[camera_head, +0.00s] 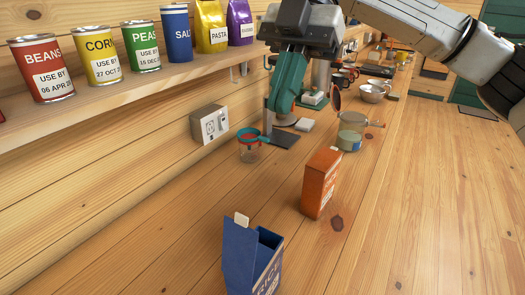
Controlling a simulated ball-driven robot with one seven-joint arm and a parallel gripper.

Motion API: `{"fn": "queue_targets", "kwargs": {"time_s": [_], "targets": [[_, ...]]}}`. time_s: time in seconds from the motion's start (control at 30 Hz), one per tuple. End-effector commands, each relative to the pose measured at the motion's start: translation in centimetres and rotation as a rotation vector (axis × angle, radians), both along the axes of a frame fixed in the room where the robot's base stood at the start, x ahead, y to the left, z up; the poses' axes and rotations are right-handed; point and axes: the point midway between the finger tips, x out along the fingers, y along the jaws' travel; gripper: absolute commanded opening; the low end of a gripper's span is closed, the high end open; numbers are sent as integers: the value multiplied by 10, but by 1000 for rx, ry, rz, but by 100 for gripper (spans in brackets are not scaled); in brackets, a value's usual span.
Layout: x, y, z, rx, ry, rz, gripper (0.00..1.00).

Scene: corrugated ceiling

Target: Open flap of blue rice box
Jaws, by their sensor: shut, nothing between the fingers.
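The blue rice box (238,262) stands on the wooden counter at the bottom middle of the head view, its lower part cut off by the frame edge. "RICE" lettering shows on its right face. A blue panel with a white tab (241,219) stands up at its left side, and a dark recess shows at the top beside it. I cannot tell for certain how far the flap is open. My gripper (284,112) points down at the upper middle, beyond the box and apart from it. It is shut and holds nothing.
An orange box (318,184) stands right of and beyond the blue box. A shelf (130,88) with cans and bags runs along the left wall. The counter's right side is clear.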

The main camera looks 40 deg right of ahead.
Motion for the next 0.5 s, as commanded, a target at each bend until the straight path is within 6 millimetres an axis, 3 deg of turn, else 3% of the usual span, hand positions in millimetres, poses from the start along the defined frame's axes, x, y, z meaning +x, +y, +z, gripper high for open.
{"fn": "queue_targets", "kwargs": {"time_s": [0.5], "targets": [[-18, 51, -75, 2, 2, 3, 0]]}}
